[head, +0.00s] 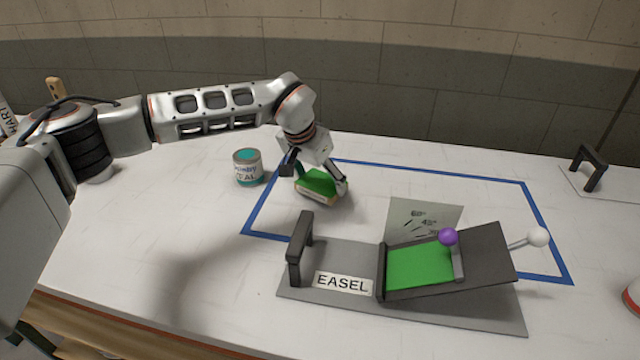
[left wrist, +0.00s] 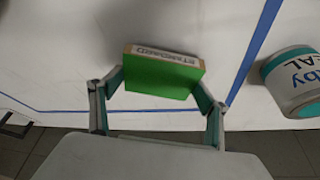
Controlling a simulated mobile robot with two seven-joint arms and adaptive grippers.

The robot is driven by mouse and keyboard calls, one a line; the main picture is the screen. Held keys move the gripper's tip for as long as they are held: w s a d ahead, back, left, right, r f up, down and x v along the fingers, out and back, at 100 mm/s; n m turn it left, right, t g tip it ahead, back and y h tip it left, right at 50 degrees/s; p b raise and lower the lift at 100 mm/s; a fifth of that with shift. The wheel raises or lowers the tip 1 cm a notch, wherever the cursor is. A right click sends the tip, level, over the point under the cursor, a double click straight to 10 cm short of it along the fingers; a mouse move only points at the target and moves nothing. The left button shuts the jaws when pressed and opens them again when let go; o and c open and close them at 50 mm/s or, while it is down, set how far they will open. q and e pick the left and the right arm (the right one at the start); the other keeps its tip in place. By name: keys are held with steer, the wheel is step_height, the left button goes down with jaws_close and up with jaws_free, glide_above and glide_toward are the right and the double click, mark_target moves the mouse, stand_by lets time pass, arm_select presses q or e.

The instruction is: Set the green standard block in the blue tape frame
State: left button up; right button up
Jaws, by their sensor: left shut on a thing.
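The green standard block (head: 320,184) has a green face and a pale labelled side. My left gripper (head: 322,180) is shut on it, with one finger at each end. In the left wrist view the block (left wrist: 163,76) sits between both fingertips, its label facing away. The blue tape frame (head: 430,171) is a large outline on the white table. The block is tilted at the frame's left part, just inside the left tape line in the picture. I cannot tell whether it touches the table. My right gripper is not in view.
A grey easel plate (head: 345,258) with a black handle and a tilted board (head: 480,262) covers the frame's front part. A paper card (head: 420,215) stands behind it. A teal-labelled can (head: 247,168) stands left of the frame. The frame's back right area is clear.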

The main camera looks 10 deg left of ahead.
arm_select(q)
steer(key=shift+f, duration=0.6)
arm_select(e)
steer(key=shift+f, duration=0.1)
arm_select(q)
steer(key=shift+f, duration=0.1)
steer(key=o, duration=1.2)
steer(key=shift+f, duration=0.1)
steer(key=shift+c, duration=0.2)
steer(key=shift+r, duration=0.3)
steer(key=p+v, duration=0.1)
steer(key=v, duration=1)
steer(key=shift+s+r, duration=0.2)
steer(key=shift+r, duration=0.2)
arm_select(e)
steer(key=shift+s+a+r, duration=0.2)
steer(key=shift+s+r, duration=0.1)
